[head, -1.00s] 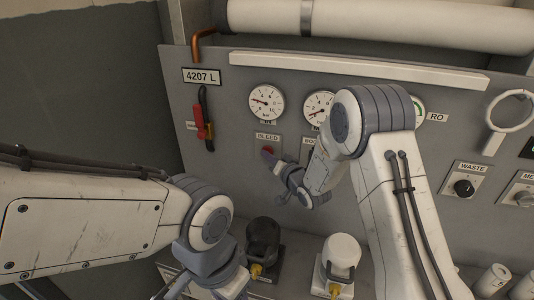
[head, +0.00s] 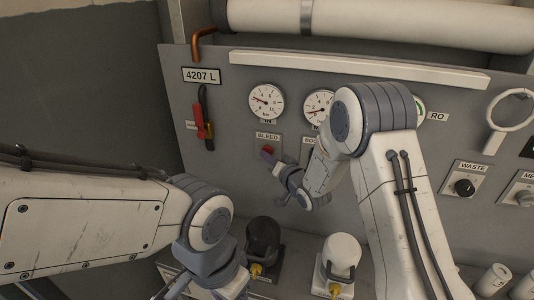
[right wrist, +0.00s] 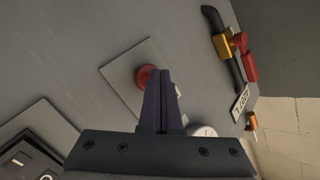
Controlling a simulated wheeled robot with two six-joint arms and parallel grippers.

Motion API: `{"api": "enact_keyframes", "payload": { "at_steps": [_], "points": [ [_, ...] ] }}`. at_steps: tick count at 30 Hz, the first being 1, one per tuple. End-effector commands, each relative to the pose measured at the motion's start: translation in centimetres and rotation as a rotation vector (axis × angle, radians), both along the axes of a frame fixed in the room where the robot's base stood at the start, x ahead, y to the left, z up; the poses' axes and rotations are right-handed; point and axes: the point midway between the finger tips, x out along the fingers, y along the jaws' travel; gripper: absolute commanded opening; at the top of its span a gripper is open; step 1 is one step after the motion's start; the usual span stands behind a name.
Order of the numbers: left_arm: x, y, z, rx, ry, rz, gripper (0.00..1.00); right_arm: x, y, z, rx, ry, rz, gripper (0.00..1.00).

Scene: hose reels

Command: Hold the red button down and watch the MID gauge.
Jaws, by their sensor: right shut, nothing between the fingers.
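The red button (head: 267,150) sits on a plate under the BLEED label; it shows in the right wrist view (right wrist: 145,76) beside my fingers. My right gripper (head: 266,157) is shut and empty, its tips at the button and overlapping its edge. I cannot tell whether they touch it. The left gauge (head: 266,102) has its needle pointing left. The middle gauge (head: 319,105) has its needle toward the lower left, and its label is hidden by my right arm. A third gauge (head: 420,109) is mostly hidden. My left gripper is cut off at the bottom edge.
A red-handled lever (head: 203,122) is left of the button. WASTE knob (head: 464,187) and a white ring (head: 510,110) are on the right. A black canister (head: 263,240) and a white one (head: 341,255) stand below the panel.

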Motion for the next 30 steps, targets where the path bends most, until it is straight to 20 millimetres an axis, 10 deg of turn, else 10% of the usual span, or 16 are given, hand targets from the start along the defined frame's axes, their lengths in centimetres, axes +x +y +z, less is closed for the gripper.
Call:
{"api": "enact_keyframes", "payload": {
  "at_steps": [30],
  "points": [
    [0.0,0.0,-1.6,0.000,0.000,0.000,0.50,-5.4,1.8,-0.1,-0.001,0.001,0.003,0.00]
  ]
}}
